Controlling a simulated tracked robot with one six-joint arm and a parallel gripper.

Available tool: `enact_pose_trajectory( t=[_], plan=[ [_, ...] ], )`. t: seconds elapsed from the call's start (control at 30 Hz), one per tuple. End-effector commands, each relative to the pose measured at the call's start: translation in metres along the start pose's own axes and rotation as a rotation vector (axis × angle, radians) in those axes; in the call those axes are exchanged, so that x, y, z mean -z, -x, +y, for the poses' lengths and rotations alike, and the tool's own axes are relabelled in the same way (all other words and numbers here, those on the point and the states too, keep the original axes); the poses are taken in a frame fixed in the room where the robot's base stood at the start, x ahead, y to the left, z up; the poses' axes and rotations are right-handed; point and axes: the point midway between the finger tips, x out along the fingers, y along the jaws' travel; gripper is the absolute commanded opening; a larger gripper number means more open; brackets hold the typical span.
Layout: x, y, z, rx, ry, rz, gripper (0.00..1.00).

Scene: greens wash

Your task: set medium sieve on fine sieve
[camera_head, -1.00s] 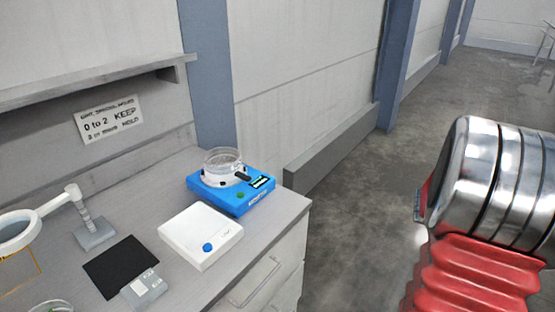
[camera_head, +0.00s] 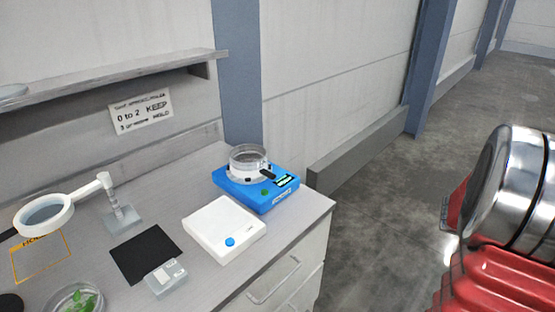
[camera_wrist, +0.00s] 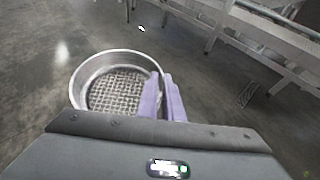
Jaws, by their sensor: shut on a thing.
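My gripper (camera_wrist: 162,84) shows in the wrist view with purple fingers shut on the rim of a round metal sieve (camera_wrist: 85,75). Its open wire mesh faces the wrist camera, and it is held clear above the concrete floor. I take it for the medium sieve, but no label shows. In the head view, a round ring-shaped sieve (camera_head: 248,154) sits on a blue device (camera_head: 262,195) at the back right of the bench. It may be the fine sieve; its mesh cannot be made out. My gripper and the held sieve are outside the head view.
A shelf (camera_head: 100,92) overhangs the back. Floor to the right is clear.

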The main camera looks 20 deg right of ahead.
Motion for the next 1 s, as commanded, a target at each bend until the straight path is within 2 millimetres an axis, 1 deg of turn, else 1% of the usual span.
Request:
enact_pose_trajectory(
  t=[0.07,0.17,0.27,0.37,0.5,0.57,0.7,0.87,0.9,0.97,1.0],
  plan=[
    [0.001,0.003,0.005,-0.012,0.004,-0.001,0.00],
    [0.003,0.013,0.019,-0.044,0.015,-0.001,0.00],
    [0.007,0.029,0.042,-0.099,0.036,-0.003,0.00],
    [0.014,0.053,0.072,-0.175,0.063,-0.003,0.00],
    [0.026,0.093,0.115,-0.290,0.106,-0.004,0.00],
    [0.032,0.112,0.132,-0.338,0.125,-0.004,0.00],
    [0.046,0.156,0.167,-0.450,0.168,-0.004,0.00],
    [0.065,0.211,0.202,-0.577,0.219,-0.003,0.00],
    [0.069,0.225,0.210,-0.608,0.232,-0.004,0.00],
    [0.077,0.246,0.220,-0.655,0.251,-0.003,0.00],
    [0.082,0.261,0.227,-0.687,0.264,-0.002,0.00]
  ],
)
